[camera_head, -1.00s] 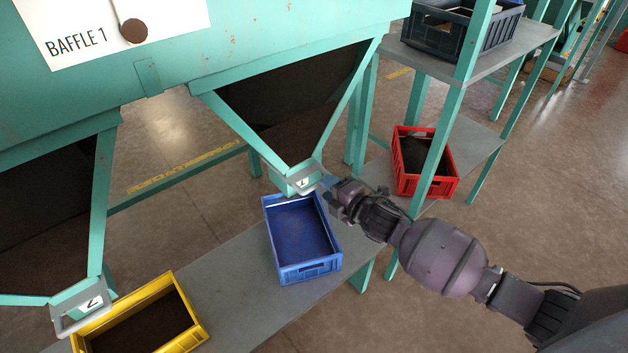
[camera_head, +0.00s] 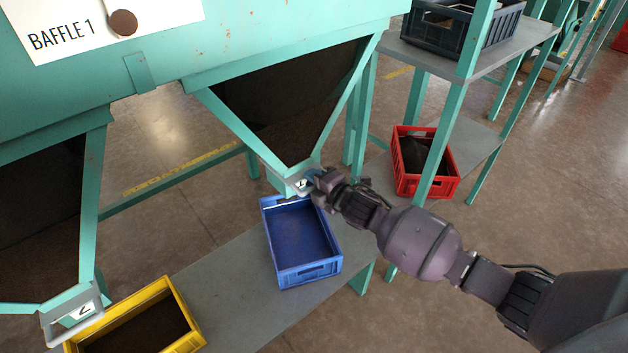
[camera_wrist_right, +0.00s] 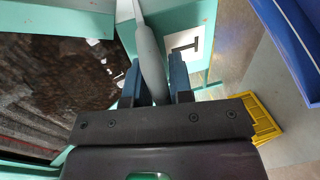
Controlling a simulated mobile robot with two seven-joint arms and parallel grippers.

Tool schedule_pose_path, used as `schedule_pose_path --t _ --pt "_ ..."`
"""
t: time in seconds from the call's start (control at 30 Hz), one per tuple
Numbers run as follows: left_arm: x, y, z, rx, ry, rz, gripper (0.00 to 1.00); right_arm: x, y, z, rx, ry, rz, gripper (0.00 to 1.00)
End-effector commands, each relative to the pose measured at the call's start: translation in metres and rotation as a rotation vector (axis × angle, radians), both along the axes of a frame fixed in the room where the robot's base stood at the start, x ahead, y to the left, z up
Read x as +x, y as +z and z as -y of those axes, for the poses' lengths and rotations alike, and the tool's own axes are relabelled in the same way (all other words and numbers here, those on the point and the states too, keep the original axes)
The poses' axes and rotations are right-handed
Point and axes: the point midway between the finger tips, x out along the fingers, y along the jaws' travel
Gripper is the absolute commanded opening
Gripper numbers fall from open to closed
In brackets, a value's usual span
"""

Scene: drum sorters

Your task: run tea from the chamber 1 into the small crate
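The chamber 1 chute (camera_head: 262,128) narrows to an outlet (camera_head: 301,182) with a grey handle; its label "1" (camera_wrist_right: 186,45) shows in the right wrist view. Dark brown tea (camera_wrist_right: 75,75) shows inside the chamber there. My right gripper (camera_head: 318,184) is at this outlet. In the right wrist view its blue fingers (camera_wrist_right: 155,82) lie on both sides of the grey handle (camera_wrist_right: 148,50), apparently shut on it. The blue crate (camera_head: 333,268), probably the small crate, stands on the grey shelf below the outlet and looks empty. My left gripper is not in view.
A yellow crate (camera_head: 190,338) stands under the chute 2 outlet (camera_head: 75,313). A red crate (camera_head: 430,188) with dark contents stands on the grey shelf behind a green post (camera_head: 441,145). A dark crate (camera_head: 440,35) is on the upper shelf.

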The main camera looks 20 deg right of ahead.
Motion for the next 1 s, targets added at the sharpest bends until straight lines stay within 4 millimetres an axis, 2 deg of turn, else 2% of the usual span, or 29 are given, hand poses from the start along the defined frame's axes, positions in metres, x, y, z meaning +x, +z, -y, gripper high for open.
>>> schedule_pose_path --t 0.03,0.1,0.37,0.63,0.8,1.0 --pt "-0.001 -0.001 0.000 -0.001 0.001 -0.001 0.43 -0.001 -0.002 0.000 -0.001 -0.001 -0.004 0.09" --pt "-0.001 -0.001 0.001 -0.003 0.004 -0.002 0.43 -0.001 -0.003 0.000 -0.001 -0.001 -0.005 0.00" --pt "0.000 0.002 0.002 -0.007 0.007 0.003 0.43 -0.004 -0.003 0.002 -0.002 -0.002 -0.007 0.00" --pt "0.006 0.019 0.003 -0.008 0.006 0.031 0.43 -0.033 -0.001 0.012 -0.003 -0.003 -0.006 0.00" --pt "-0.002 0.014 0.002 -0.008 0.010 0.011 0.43 -0.042 -0.005 0.015 -0.002 -0.002 -0.011 0.00" --pt "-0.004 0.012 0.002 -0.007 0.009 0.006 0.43 -0.042 -0.007 0.015 -0.002 -0.003 -0.014 0.00"
